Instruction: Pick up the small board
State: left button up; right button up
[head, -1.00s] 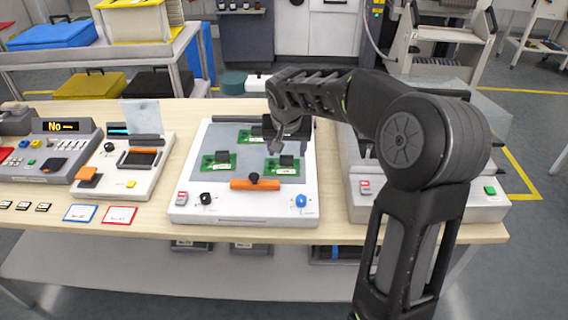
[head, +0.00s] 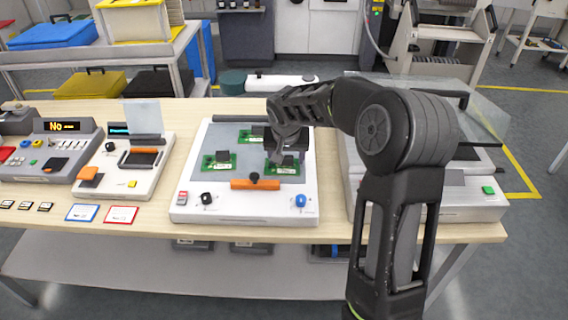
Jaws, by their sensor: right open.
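Green boards with dark blocks on them lie on the grey plate of a white device (head: 245,210). One is at the left (head: 218,165), one at the back (head: 247,136) and one at the right (head: 285,168). My left gripper is not in view.
The device has an orange-handled bar (head: 255,184) at its front, a black knob (head: 206,198) and a blue knob (head: 300,200). A glass-lidded machine (head: 430,205) stands to the right. A smaller station (head: 140,180) and two label cards lie left.

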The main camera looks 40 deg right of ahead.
jog(key=shift+c, duration=0.2)
grip_shut()
dwell(0.6)
